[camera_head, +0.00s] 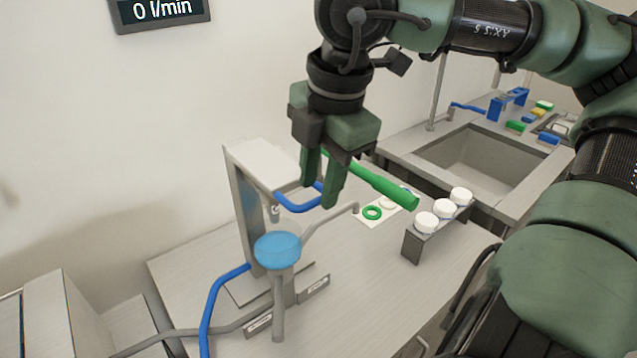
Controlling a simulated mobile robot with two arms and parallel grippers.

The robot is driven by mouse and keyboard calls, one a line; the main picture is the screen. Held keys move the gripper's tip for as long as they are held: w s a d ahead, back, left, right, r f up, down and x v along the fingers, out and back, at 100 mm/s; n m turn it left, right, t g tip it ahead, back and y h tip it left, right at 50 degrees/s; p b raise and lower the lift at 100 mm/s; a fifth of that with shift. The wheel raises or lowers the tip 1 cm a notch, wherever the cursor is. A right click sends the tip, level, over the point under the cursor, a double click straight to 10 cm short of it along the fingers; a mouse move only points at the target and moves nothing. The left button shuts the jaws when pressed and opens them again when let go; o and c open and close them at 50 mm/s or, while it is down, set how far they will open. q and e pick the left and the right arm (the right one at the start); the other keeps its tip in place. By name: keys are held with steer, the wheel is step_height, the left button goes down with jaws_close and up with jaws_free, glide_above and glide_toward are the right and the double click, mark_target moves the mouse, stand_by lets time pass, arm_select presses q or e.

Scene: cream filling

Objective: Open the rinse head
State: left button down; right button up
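The rinse stand (243,190) is a grey-white post with a hooded top. A small nozzle (275,213) hangs under it, above a round blue-topped cup (277,250). A U-shaped blue handle (297,206) sticks out from the stand's front. My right gripper (323,197) points down at the handle's right end, with its fingers close about it. I cannot tell whether they touch or grip it. My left gripper is not in view.
A display (160,10) on the wall reads 0 l/min. A rack with white caps (426,222) and a green ring (372,212) on a card stand to the right. A sink (480,160) lies behind. A blue hose (212,300) runs along the left.

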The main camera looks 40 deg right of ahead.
steer(key=shift+w+d+f, duration=0.1)
steer(key=shift+w+f, duration=0.05)
steer(key=shift+f, duration=0.3)
steer(key=shift+w+d+f, duration=0.1)
steer(key=shift+w+f, duration=0.05)
steer(key=shift+f, duration=0.3)
steer(key=shift+s+a, duration=0.1)
jaws_close()
stand_by(0.7)
